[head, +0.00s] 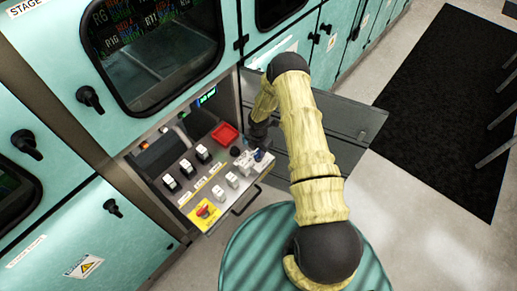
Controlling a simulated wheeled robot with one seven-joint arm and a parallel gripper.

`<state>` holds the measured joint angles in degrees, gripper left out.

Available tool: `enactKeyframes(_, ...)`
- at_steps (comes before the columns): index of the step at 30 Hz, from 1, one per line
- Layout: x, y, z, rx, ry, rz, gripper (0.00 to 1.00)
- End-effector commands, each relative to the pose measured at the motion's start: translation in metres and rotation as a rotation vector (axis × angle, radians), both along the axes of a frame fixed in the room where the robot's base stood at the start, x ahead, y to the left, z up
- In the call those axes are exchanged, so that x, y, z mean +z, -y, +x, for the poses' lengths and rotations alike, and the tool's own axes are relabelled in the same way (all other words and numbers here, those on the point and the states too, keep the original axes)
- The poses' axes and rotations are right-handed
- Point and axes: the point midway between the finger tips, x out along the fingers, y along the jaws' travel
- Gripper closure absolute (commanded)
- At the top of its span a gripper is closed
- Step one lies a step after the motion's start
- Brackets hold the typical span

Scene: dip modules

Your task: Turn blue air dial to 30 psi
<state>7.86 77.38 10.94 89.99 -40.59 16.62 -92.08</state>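My arm, in a yellowish cover, reaches over from the right. My gripper (257,146) is at the panel's right end, right beside or over the blue dial. Its fingers are dark and small here, so I cannot tell whether they are open or shut, or touch the dial. The dial's pointer and scale are too small to read. A small lit green display (207,97) stands above the panel, its digits unreadable.
Black-and-white switches (187,168), a red tray (224,134) and a red rotary switch on a yellow plate (205,212) share the panel. A handle (246,201) juts from its front. An open grey door (345,125) lies behind my arm. Teal cabinets surround the panel.

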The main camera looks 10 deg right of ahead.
Motion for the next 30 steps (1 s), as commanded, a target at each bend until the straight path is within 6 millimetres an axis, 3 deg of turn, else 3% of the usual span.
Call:
enactKeyframes(10,-0.0035,-0.0001,-0.0001,0.000,0.000,0.000,0.66)
enactKeyframes(15,-0.0034,-0.0001,-0.0001,0.000,0.000,0.000,0.99)
enactKeyframes(30,-0.0048,-0.0003,0.0001,-0.061,0.001,0.001,1.00)
